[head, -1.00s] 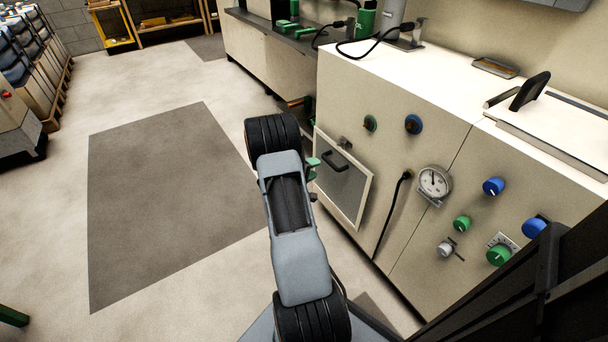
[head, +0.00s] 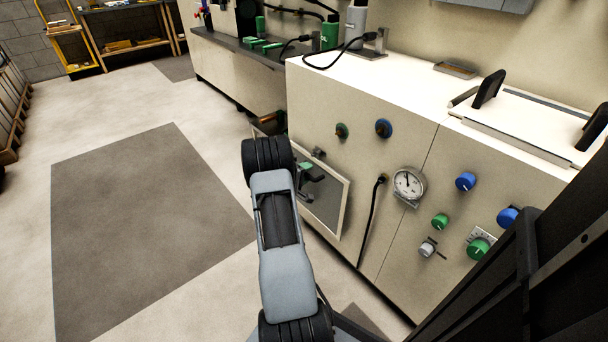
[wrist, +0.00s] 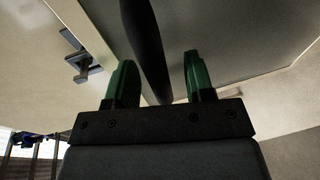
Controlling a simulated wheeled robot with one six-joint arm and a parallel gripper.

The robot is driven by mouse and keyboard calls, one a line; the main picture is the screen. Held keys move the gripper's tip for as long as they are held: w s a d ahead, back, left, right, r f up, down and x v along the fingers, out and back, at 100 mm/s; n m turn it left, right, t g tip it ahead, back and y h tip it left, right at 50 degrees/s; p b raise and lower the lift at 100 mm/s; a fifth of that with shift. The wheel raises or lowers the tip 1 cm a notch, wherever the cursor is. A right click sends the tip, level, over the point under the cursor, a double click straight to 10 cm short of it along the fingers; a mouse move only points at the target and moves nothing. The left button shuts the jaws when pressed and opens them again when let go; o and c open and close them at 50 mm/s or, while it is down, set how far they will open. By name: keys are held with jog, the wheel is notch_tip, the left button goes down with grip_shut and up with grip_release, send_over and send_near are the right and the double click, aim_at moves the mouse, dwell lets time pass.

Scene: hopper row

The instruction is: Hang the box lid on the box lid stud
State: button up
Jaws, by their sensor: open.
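A grey panel (head: 326,205) with a cream frame sits in the cabinet front; I take it as the box lid. Its black bar handle (wrist: 148,45) shows in the wrist view. My gripper (wrist: 158,78) is open, with one green finger on each side of the handle and visible gaps beside it. In the head view my gripper (head: 309,174) is in front of the panel, partly hidden by my arm. A small dark catch (head: 318,152) is at the panel's upper edge; it also shows in the wrist view (wrist: 80,63). I cannot tell which fitting is the box lid stud.
The floor left of the cabinet is clear, with a dark mat (head: 140,235).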

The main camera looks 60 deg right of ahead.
jog(key=shift+c, duration=0.4)
grip_shut()
dwell(0.4)
